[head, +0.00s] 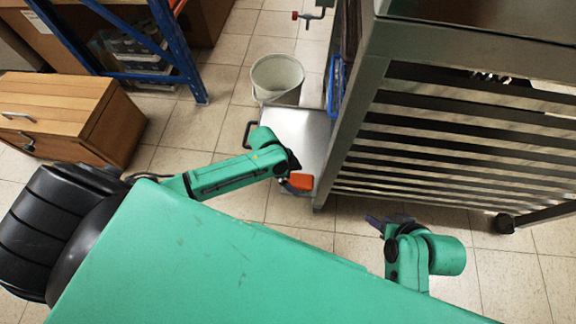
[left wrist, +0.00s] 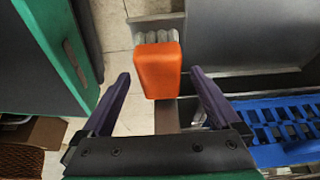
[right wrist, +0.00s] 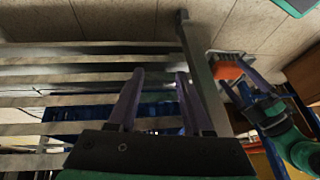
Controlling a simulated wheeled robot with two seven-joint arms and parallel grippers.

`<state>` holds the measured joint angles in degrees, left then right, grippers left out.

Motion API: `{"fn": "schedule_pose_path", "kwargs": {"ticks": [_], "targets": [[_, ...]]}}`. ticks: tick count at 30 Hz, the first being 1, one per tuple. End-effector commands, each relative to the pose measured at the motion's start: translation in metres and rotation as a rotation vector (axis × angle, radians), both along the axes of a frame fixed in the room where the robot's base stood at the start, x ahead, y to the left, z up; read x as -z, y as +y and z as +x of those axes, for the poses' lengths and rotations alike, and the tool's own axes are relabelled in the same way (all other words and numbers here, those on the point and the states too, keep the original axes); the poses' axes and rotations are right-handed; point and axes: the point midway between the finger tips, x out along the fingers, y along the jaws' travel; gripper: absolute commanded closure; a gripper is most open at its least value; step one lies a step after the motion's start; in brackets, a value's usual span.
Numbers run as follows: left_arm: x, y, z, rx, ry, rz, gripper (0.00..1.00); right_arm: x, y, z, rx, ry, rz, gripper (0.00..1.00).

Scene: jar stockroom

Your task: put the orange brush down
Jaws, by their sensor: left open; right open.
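The orange brush (head: 301,181) is at the tips of my left gripper (head: 288,184) in the head view, near the foot of the slatted steel rack. In the left wrist view the orange brush (left wrist: 157,72) shows between the two open fingers, with gaps on both sides and pale bristles at its far end. I cannot tell what it rests on. It also shows in the right wrist view (right wrist: 228,69), close to my left gripper. My right gripper (head: 376,220) is open and empty beside the rack's lower edge.
The slatted steel rack (head: 450,134) fills the right side. A grey metal platform (head: 302,127) with a dark handle lies behind the brush, and a white bucket (head: 277,79) stands behind that. A wooden cabinet (head: 60,108) stands at left. Tiled floor is clear between.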

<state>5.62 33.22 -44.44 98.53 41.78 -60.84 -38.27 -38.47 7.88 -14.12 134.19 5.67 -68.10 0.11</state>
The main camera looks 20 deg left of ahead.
Motion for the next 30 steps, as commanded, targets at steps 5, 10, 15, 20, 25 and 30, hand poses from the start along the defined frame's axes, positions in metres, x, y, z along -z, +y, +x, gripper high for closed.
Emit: {"fn": "schedule_pose_path", "kwargs": {"ticks": [5,10,15,20,25,30], "targets": [[-0.031,0.011,-0.003,0.0,-0.001,0.001,0.03,-0.03,-0.03,-0.019,0.025,0.141,-0.088,0.5],[-0.068,0.026,-0.006,0.0,0.0,0.002,0.03,-0.034,-0.052,-0.035,0.056,0.27,-0.156,0.5],[-0.093,0.036,-0.009,0.0,0.001,-0.001,0.03,-0.001,-0.055,-0.032,0.069,0.286,-0.171,0.5],[-0.098,0.039,-0.01,0.001,0.002,-0.001,0.03,0.011,-0.056,-0.031,0.071,0.286,-0.173,0.5],[-0.097,0.025,-0.015,-0.071,0.011,-0.019,0.03,0.012,-0.056,-0.031,0.071,0.285,-0.173,0.5],[-0.095,0.028,-0.039,-0.579,0.1,-0.014,0.03,0.012,-0.056,-0.031,0.071,0.285,-0.172,0.5]]}}
